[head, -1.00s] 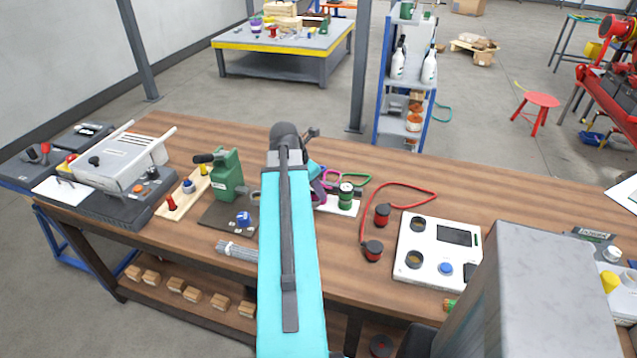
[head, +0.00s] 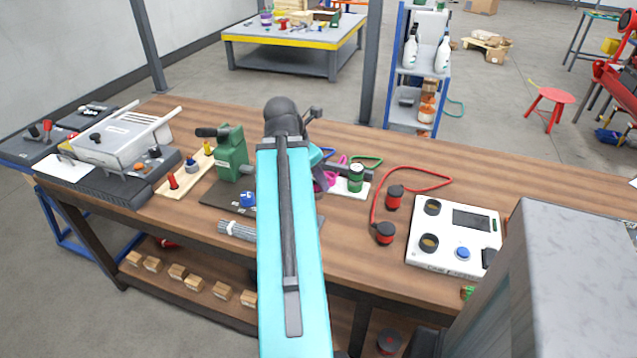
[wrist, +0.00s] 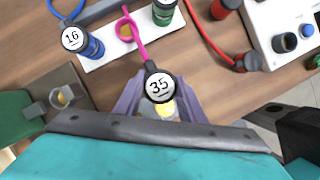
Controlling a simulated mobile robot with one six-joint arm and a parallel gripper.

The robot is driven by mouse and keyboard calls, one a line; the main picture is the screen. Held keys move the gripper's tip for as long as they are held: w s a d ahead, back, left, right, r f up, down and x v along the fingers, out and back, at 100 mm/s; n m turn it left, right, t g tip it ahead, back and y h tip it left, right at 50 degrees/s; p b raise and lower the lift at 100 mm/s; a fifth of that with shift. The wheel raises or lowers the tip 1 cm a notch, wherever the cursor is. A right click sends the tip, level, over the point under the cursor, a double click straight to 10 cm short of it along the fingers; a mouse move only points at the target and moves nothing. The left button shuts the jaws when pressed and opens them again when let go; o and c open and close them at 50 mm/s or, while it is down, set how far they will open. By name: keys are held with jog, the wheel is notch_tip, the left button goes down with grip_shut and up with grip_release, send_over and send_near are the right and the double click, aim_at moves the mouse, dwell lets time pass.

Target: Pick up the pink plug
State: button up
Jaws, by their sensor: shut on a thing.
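The pink plug (wrist: 160,87) has a dark round cap with a white label reading 35 and a pink cord. In the wrist view my gripper (wrist: 158,101) is shut on it, with a purple finger on each side. The cord runs up to a white board (wrist: 100,62). In the head view my own arm hides the gripper and most of the plug; a bit of pink (head: 326,180) shows just right of the arm.
A blue plug labelled 16 (wrist: 90,44) and a green plug (wrist: 163,14) are close by at the board. Right of it lie red plugs (head: 394,197) on a red cord and a white panel (head: 420,250). A green vise-like device (head: 232,155) stands left.

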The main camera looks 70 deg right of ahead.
jog(key=shift+s+a+f+b, duration=0.15)
jog(key=shift+a+b, duration=0.7)
jog(key=shift+b, duration=1.8)
jog(key=shift+a+b, duration=0.2)
jog(key=shift+b, duration=0.2)
jog(key=shift+r, duration=0.2)
